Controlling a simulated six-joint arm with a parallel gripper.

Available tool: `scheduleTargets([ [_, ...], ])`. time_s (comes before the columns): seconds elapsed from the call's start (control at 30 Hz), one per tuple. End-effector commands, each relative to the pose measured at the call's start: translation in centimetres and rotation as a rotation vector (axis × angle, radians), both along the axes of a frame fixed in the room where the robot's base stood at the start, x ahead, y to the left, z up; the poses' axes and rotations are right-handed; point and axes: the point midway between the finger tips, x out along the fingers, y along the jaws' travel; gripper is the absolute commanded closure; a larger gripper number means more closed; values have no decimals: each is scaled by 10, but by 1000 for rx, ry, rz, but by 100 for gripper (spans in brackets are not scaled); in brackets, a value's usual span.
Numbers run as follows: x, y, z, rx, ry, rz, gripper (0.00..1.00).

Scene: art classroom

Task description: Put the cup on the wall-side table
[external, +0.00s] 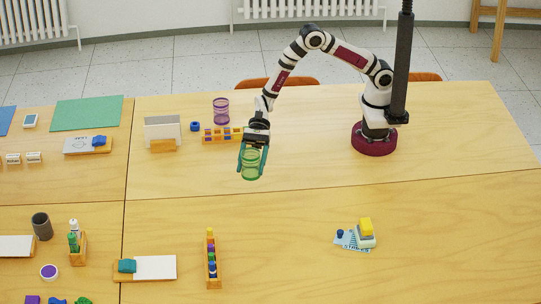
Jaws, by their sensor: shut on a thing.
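My gripper (253,160) points down and is shut on a green see-through cup (251,170), with a finger on each side of it. The cup is upright. In the picture it shows over the front part of the wall-side table (300,150), just behind the seam with the nearer table (280,230). I cannot tell whether its base touches the wood. My arm's base stands on the right part of the wall-side table. The fingers hide part of the cup's sides.
A purple see-through cup (221,110), a wooden block holder (222,135) and a white board on a stand (162,131) are behind and left of my gripper. A paint rack (212,260) and a yellow-topped item (365,231) are on the nearer table. The wood between gripper and base is clear.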

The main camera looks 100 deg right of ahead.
Motion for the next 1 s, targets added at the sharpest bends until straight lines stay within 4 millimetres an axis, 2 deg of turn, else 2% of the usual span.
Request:
scheduleTargets([
  [0.03,-1,29,2,0,-2,4,84],
  [0.13,-1,74,6,-1,1,-10,84],
  [0.2,-3,94,8,-1,1,-17,84],
  [0.37,-9,123,4,-1,3,-24,84],
  [0.6,-32,191,-40,-2,3,-23,84],
  [0.7,-38,212,-53,-1,2,-25,84],
  [0.8,-41,222,-60,-1,1,-26,84],
  [1.0,-41,223,-97,-2,2,-28,84],
])
